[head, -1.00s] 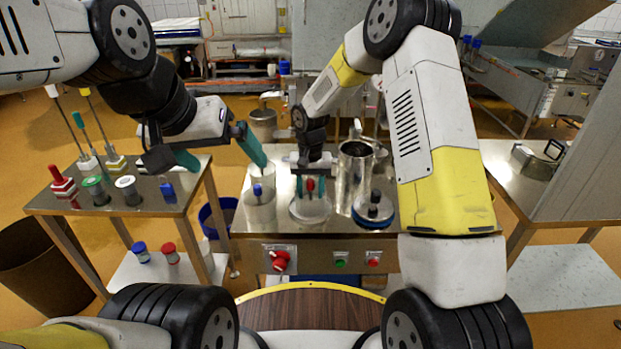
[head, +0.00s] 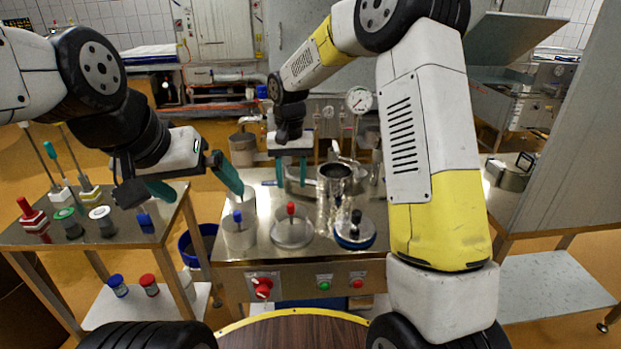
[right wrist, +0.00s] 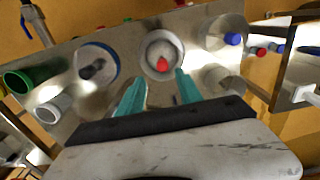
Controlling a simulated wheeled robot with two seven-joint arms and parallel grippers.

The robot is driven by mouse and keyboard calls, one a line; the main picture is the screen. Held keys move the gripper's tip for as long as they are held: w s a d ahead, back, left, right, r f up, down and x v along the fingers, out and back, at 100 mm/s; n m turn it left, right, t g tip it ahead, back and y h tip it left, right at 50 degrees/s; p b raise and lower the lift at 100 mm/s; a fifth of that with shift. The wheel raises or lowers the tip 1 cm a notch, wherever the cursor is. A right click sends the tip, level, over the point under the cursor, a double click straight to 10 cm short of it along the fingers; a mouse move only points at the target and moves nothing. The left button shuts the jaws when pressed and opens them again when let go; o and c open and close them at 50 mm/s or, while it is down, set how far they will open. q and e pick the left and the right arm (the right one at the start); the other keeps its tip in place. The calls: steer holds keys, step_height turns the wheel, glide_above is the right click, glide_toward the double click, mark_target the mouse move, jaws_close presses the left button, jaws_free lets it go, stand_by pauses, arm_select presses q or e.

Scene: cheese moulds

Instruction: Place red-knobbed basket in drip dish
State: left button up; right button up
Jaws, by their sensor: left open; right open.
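The red-knobbed basket (head: 291,223) stands upright on the metal worktable, its red knob on top. It appears to sit inside a round pale drip dish (head: 291,241), whose rim rings it; in the right wrist view the basket (right wrist: 162,52) also lies within a round rim (right wrist: 145,48). My right gripper (head: 291,178) is open and empty, behind and above the basket, not touching it. In the right wrist view its teal fingertips (right wrist: 160,82) are apart with nothing between them. My left gripper (head: 196,186) is open and empty, left of the worktable's blue-knobbed container.
The blue-knobbed container (head: 239,234) stands left of the basket, and a black-knobbed piece in a blue-rimmed dish (head: 355,236) stands right. A tall metal pot (head: 334,190) is behind. A side table (head: 100,243) at left holds several knobbed items.

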steer(key=s+d+r+t, duration=0.1)
steer(key=s+d+r, duration=0.5)
steer(key=r, duration=0.3)
steer(key=s+d+r+t+y, duration=0.1)
steer(key=s+d+r+t, duration=0.1)
steer(key=s, duration=0.8)
steer(key=s+d+r+t+y, duration=0.1)
steer(key=s+d+r+t, duration=0.2)
steer(key=s, duration=0.7)
steer(key=d+r, duration=0.1)
steer(key=d, duration=0.1)
steer(key=shift+d+r+n, duration=0.2)
steer(key=shift+d+n, duration=0.1)
steer(key=shift+d, duration=0.05)
steer(key=shift+s, duration=0.1)
